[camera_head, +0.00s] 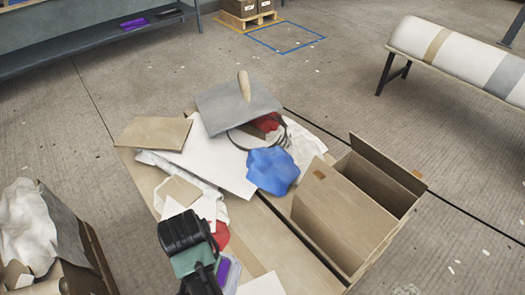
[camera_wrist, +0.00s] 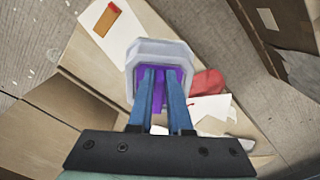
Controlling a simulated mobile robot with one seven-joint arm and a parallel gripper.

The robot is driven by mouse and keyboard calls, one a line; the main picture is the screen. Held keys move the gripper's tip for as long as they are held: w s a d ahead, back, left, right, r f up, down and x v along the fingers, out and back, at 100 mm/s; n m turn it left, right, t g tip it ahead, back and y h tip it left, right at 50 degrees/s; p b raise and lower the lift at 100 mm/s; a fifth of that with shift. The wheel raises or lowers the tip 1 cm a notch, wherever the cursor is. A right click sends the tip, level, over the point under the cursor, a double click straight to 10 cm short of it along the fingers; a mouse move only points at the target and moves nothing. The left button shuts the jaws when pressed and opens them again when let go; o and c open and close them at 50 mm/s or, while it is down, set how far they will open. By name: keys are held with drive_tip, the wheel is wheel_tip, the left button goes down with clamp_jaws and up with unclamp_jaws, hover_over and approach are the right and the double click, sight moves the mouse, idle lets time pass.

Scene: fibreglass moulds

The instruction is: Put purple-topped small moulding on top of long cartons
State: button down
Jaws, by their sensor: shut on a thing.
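The purple-topped small moulding (camera_wrist: 143,54) is a pale grey-white piece with a purple top, at the centre of the wrist view. In the head view it shows partly (camera_head: 233,272) beside my dark wrist, near the bottom edge. My gripper (camera_wrist: 162,75) has its blue fingers shut on its purple part. The fingers hide much of the purple. Long brown carton-like surfaces (camera_head: 258,248), with a dark gap between them, lie under the clutter in the head view. I cannot tell for certain whether these are the long cartons. Whether the moulding touches the surface below is unclear.
An open brown box (camera_head: 345,215) stands at right. Sheets, a blue crumpled piece (camera_head: 272,170) and a grey board (camera_head: 235,105) clutter the middle. Small boxes (camera_head: 240,7) sit on a far pallet.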

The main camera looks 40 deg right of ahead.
sight(227, 274)
drive_tip(key=w+d+f+m+b, duration=0.1)
drive_tip(key=d+f+m+b, duration=0.3)
drive_tip(key=f+m+b, duration=0.3)
wheel_tip(227, 274, down, 5)
drive_tip(key=shift+d+r+m+b, duration=0.1)
drive_tip(key=shift+d+m+b, duration=0.3)
drive_tip(key=shift+b, duration=0.55)
wheel_tip(227, 274, down, 10)
drive_tip(key=shift+a+r+b, duration=0.1)
drive_tip(key=shift+b, duration=1.15)
drive_tip(key=shift+f, duration=0.25)
drive_tip(key=c, duration=0.8)
unclamp_jaws()
drive_tip(key=shift+c, duration=0.2)
wheel_tip(227, 274, up, 12)
drive_tip(key=p, duration=0.3)
drive_tip(key=shift+r, duration=0.2)
